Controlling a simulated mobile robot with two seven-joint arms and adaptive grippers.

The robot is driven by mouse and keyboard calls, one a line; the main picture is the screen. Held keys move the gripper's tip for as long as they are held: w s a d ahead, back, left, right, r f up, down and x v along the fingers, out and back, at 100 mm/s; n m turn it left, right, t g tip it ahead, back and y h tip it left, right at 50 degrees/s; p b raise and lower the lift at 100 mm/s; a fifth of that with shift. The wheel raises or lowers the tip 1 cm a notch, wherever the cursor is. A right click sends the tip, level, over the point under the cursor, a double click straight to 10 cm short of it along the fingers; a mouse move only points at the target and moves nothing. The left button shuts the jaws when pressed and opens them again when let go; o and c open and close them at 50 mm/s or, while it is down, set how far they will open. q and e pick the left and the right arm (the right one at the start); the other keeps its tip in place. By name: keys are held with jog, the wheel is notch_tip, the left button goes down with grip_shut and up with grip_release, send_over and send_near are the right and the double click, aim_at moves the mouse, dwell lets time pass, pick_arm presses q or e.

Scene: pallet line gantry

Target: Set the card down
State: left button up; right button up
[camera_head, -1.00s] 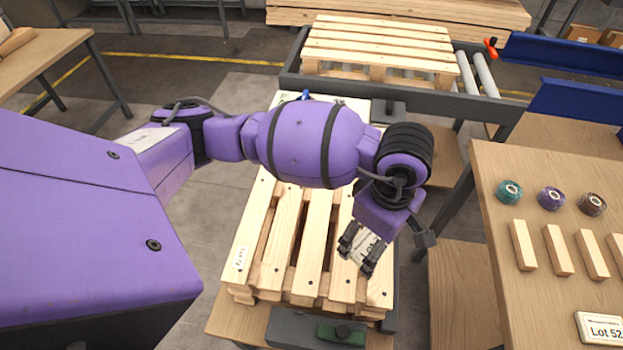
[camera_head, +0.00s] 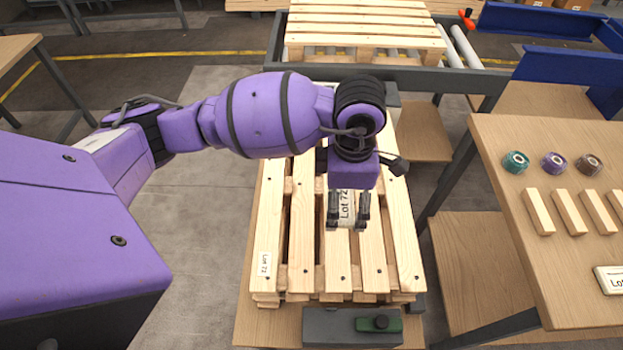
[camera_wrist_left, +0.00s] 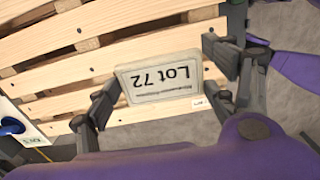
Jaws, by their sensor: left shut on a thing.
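My left gripper (camera_head: 348,212) is shut on a white card (camera_head: 346,207) reading "Lot 72" and holds it over the wooden pallet (camera_head: 292,255). In the left wrist view the card (camera_wrist_left: 165,77) sits between the two fingers of the gripper (camera_wrist_left: 168,85), with its print upside down. Pallet slats (camera_wrist_left: 60,75) lie behind it. I cannot tell whether the card touches the pallet. A small label, also "Lot 72" (camera_head: 264,264), is on the pallet's near left corner. My right gripper is not in view.
A wooden table (camera_head: 500,235) at right holds tape rolls (camera_head: 554,162), several wood blocks (camera_head: 570,212) and another lot card (camera_head: 611,280). A grey block with a green part (camera_head: 380,323) is at the pallet's near edge. Another pallet (camera_head: 365,30) rests on rollers behind.

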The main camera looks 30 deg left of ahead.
pick_arm(q)
jog(key=shift+w+a+f, duration=0.1)
jog(key=shift+w+a, duration=0.05)
jog(key=shift+w, duration=0.05)
jog(key=w+a+f, duration=0.3)
jog(key=a, duration=0.4)
send_over(306, 197)
jog(key=f, duration=0.3)
jog(key=f+p, duration=0.1)
jog(key=f, duration=0.1)
jog(key=shift+s+d+f, duration=0.2)
jog(key=shift+d+f, duration=0.15)
jog(key=shift+d, duration=0.05)
jog(key=shift+a+f, duration=0.2)
jog(key=shift+f, duration=0.1)
jog(key=f, duration=0.3)
jog(key=shift+w+a+f, duration=0.2)
jog(key=shift+f, duration=0.05)
